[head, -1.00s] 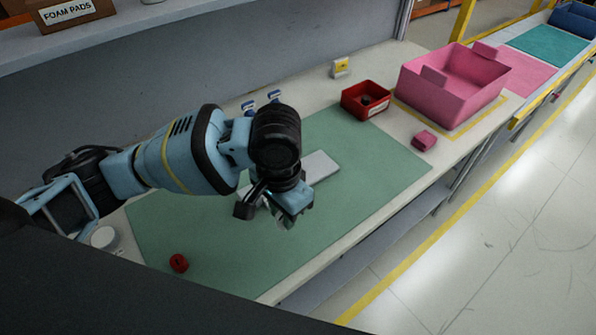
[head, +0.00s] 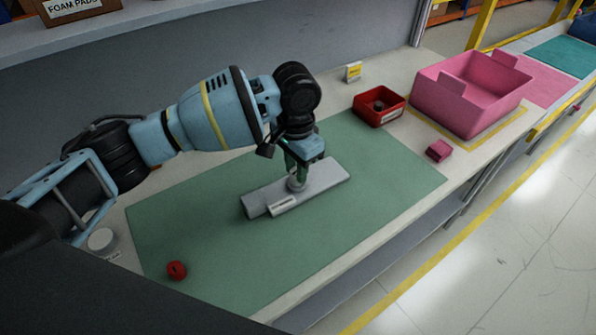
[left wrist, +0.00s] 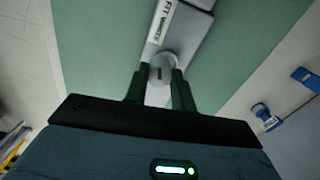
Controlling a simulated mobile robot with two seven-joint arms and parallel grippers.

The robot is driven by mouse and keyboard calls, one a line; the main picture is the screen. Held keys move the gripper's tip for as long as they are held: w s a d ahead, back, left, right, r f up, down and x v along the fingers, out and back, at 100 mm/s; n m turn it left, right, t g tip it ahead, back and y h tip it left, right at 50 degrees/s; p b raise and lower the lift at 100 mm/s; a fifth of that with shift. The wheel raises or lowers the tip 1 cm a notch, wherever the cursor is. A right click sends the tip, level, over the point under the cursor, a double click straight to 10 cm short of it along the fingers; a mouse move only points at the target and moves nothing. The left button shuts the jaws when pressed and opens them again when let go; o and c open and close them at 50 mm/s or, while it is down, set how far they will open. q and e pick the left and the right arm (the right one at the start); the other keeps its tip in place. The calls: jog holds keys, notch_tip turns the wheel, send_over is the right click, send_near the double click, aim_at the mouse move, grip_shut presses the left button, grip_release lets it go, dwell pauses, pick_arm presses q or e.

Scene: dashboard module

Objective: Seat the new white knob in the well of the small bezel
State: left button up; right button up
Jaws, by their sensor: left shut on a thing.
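The grey dashboard module (head: 328,178) lies on the green mat, with a raised block and a white label at its near left end. My left gripper (head: 297,175) points down over the middle of the module. It is shut on the white knob (head: 296,184), which is at or just above the module's surface. In the left wrist view the knob (left wrist: 162,66) sits between the two dark fingers (left wrist: 160,88), with a dark mark on its face, close beside the labelled block (left wrist: 183,25). The small bezel's well is hidden under the knob and fingers; I cannot tell whether they touch. My right gripper is not in view.
A red knob-like part (head: 177,270) lies on the mat's near left. A white round object (head: 102,240) stands left of the mat. A red bin (head: 379,108) holding a dark part, a pink tote (head: 470,100) and a small pink block (head: 439,150) are at right.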

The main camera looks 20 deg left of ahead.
pick_arm(q)
jog(key=shift+w+a, duration=0.1)
jog(key=shift+w, duration=0.35)
jog(key=shift+w, duration=0.35)
jog(key=shift+a+f, duration=0.1)
jog(key=shift+f, duration=1.7)
jog(key=shift+f, duration=0.1)
jog(key=o, duration=1)
jog(key=shift+c, duration=0.2)
notch_tip(320, 180, up, 12)
jog(key=shift+p, duration=0.35)
